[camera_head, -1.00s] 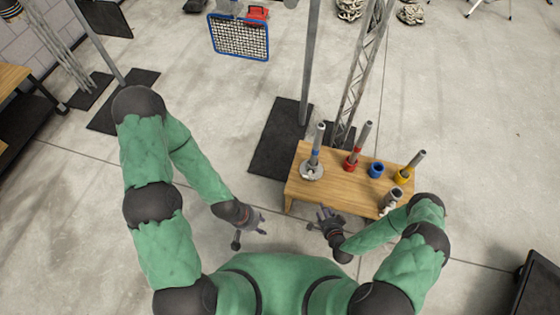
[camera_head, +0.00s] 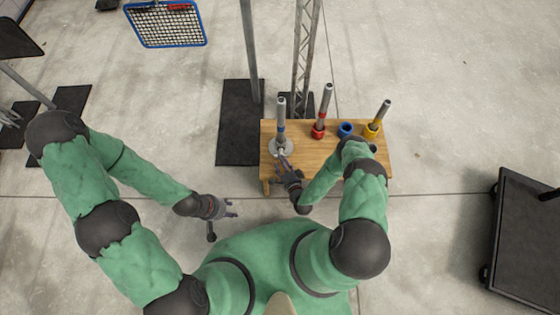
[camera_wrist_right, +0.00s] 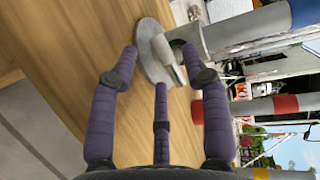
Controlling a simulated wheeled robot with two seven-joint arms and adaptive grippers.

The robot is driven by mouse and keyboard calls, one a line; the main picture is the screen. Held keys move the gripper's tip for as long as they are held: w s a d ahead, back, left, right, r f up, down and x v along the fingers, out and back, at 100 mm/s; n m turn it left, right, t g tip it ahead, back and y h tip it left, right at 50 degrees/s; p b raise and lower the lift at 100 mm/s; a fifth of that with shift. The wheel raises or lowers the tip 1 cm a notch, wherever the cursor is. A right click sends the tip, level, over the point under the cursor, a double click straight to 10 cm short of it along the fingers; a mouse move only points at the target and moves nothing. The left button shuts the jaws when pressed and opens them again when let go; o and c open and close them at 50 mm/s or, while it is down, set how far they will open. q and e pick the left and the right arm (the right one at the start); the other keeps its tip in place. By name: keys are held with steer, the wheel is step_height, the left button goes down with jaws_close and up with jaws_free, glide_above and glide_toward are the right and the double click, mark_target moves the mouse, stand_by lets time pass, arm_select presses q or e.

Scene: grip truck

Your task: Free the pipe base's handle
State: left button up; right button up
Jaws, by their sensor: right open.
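The pipe base (camera_head: 272,147) is a grey round plate on the left end of a wooden table, with a grey, blue-banded pipe (camera_head: 281,110) standing upright in it. In the right wrist view the base's plate (camera_wrist_right: 146,50) and its short grey handle (camera_wrist_right: 167,56) lie just past my fingertips. My right gripper (camera_head: 284,164) is open at the base's near side, with fingers spread around the handle. I cannot tell whether they touch it. My left gripper (camera_head: 230,209) is open and empty, left of the table and over the floor.
Other fittings stand on the table (camera_head: 308,160): a red one (camera_head: 318,132) with a pipe, a blue ring (camera_head: 345,129) and a yellow one (camera_head: 371,131) with a pipe. A pole and lattice mast rise behind. A black cart (camera_head: 520,240) stands at right.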

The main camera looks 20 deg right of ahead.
steer(key=shift+x, duration=1.1)
jaws_close()
